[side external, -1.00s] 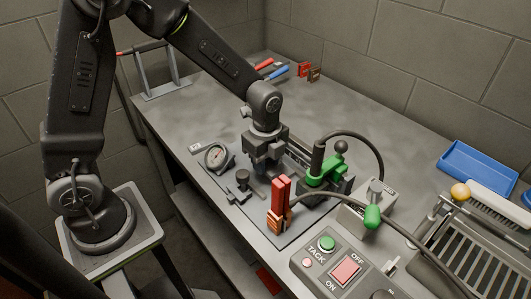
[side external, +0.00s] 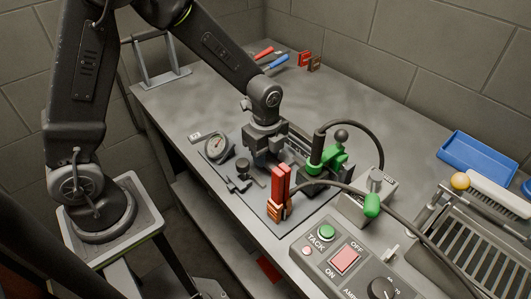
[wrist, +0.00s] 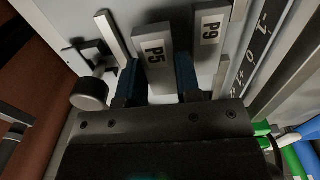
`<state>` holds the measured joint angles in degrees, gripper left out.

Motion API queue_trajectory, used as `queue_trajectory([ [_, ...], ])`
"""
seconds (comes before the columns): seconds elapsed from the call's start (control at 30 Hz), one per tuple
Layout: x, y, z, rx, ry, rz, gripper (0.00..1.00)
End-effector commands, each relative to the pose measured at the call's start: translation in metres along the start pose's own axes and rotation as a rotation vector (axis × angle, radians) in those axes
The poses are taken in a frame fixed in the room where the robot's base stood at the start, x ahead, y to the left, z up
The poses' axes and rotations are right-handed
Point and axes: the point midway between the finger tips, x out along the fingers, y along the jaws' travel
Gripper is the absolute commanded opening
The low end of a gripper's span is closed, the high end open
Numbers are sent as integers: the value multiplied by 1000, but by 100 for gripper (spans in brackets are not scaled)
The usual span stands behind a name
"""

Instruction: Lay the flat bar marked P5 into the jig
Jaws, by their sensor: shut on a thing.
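In the side view my gripper (side external: 262,160) is low over the dark fixture plate (side external: 275,236), behind the red clamp. The bar is hard to make out there, and I cannot tell whether it touches the jig. Metal strips (wrist: 111,36) flank the bars in the wrist view.
A red-and-copper clamp (side external: 281,192) stands in front of my gripper and a green toggle clamp (side external: 332,158) to its right. The control box (side external: 345,262) stands at the front.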

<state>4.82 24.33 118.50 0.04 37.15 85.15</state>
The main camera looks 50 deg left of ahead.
Motion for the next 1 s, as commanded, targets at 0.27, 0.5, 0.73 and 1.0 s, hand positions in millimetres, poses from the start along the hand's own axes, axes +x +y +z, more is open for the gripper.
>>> queue_trajectory([
  [0.27,0,0,0,0,0,-1,5],
  [0.5,1,0,0,0,0,-1,5],
  [0.73,7,0,0,0,0,0,5],
  [1.0,12,0,0,0,0,-1,5],
])
